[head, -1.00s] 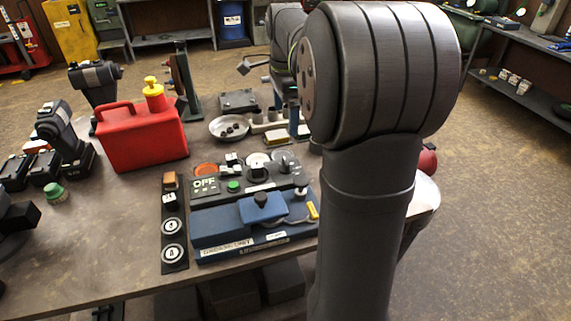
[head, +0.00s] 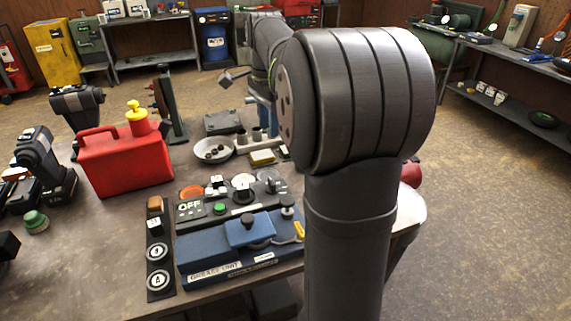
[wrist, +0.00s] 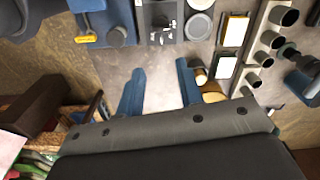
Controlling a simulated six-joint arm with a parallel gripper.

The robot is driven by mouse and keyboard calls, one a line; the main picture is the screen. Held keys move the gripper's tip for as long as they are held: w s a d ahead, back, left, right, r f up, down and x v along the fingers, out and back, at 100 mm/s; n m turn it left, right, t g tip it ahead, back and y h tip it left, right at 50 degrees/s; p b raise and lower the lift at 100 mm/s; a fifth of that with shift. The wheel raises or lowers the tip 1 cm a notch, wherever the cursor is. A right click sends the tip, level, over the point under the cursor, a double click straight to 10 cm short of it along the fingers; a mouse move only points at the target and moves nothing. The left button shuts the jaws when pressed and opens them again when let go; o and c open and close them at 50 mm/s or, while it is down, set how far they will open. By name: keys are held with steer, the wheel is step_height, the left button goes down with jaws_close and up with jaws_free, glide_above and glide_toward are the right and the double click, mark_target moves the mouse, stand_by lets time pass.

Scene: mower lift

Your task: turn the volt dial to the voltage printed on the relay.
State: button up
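A dark control panel (head: 229,201) stands in the middle of the table, with a lit OFF display (head: 190,208), a green button and several knobs. One knob (head: 245,192) sits right of the display; I cannot read which one is the volt dial. The panel's edge and knobs also show at the top of the wrist view (wrist: 166,22). Small blocks with white faces, one yellow-edged (wrist: 235,30), lie beside it; one may be the relay, but no print is legible. My gripper (wrist: 158,88) is open and empty above bare tabletop; in the head view my arm mostly hides it.
A red can (head: 125,163), a metal dish (head: 214,150) and a row of grey cups (wrist: 268,42) stand around.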

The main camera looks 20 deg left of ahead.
mark_target(271, 181)
step_height(271, 181, down, 18)
steer(key=n, duration=1.5)
steer(key=shift+w+r+n, duration=0.1)
steer(key=shift+r+n, duration=0.1)
steer(key=shift+n, duration=0.2)
jaws_close()
